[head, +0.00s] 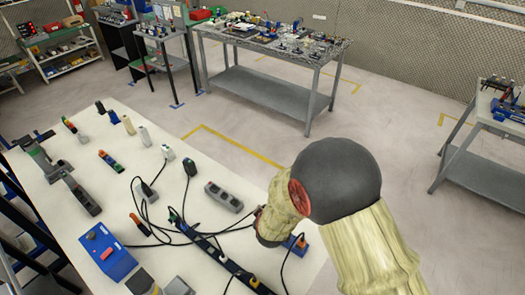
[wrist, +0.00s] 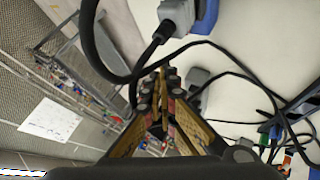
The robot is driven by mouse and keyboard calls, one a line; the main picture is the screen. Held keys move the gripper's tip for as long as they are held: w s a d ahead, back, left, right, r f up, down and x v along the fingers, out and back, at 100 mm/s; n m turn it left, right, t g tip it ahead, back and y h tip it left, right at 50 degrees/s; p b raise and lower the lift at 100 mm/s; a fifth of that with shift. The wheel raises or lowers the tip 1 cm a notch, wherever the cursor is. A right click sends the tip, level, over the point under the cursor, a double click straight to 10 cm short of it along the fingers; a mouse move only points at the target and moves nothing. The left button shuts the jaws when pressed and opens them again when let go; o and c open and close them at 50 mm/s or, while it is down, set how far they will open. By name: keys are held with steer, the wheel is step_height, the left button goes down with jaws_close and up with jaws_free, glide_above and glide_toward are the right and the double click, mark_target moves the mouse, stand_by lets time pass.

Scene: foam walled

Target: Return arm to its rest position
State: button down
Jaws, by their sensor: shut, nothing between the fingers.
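My arm (head: 335,180), with a dark round joint and a pale yellow cover, reaches over the right end of the white table (head: 150,185) in the head view. My gripper is hidden behind the arm there. In the wrist view my gripper (wrist: 163,88) is shut, its fingers together with nothing between them. A thick black cable (wrist: 92,50) loops close by the fingertips, running to a grey plug (wrist: 178,14) beside a blue part (wrist: 207,15). I cannot tell whether the cable touches the fingers.
A grey socket block (head: 223,196), a black power strip (head: 225,262), a blue box (head: 108,251) and tangled cables lie on the white table. A blue-based part (head: 297,244) sits beside my arm. Another workbench (head: 270,85) stands behind, with open floor (head: 250,125) between.

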steer(key=s+f+g, duration=0.1)
steer(key=s, duration=0.1)
steer(key=s+f+m+g, duration=0.1)
steer(key=s+f, duration=0.1)
steer(key=s, duration=0.1)
steer(key=s+a+f+m+g, duration=0.1)
steer(key=s, duration=0.1)
steer(key=shift+s+f+g, duration=0.35)
steer(key=shift+f+g, duration=0.05)
steer(key=s+r+m+g+y, duration=0.1)
steer(key=s+r+m+g, duration=0.1)
steer(key=s+r+g, duration=0.3)
steer(key=s+d+r+m+t+b, duration=0.1)
steer(key=s+d+r, duration=0.3)
steer(key=r, duration=0.5)
steer(key=s+d+r+m+t+h+b, duration=0.1)
steer(key=s+d+r+m+t+b, duration=0.1)
steer(key=s+d+r, duration=0.3)
steer(key=s+d+r+m+t+b, duration=0.2)
steer(key=s+d+r, duration=0.3)
steer(key=d+r, duration=0.4)
step_height(320, 180, up, 4)
steer(key=shift+r+m+h+b, duration=0.2)
steer(key=shift+m+h+b, duration=0.1)
steer(key=shift+m+b, duration=0.15)
